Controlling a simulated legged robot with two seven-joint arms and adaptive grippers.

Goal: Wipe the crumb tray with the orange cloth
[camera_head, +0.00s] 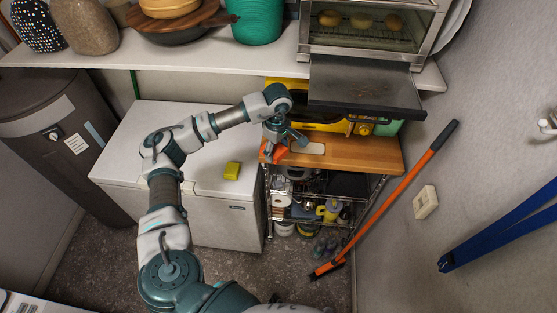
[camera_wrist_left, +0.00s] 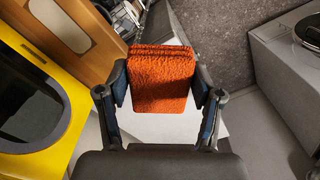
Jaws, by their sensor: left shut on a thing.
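My left gripper (camera_head: 281,142) is shut on the folded orange cloth (camera_head: 272,153), above the left end of the wooden shelf. In the left wrist view the cloth (camera_wrist_left: 160,80) is a thick, fuzzy orange pad pinched between both fingers. A dark flat panel (camera_head: 365,87), which looks like the crumb tray, juts out below the toaster oven (camera_head: 370,30) at the upper right. The cloth is apart from it, lower and to its left. My right gripper is not in view.
A wooden shelf (camera_head: 365,154) carries a yellow appliance (camera_head: 320,126) under the panel. Below it stands a wire rack with bottles.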

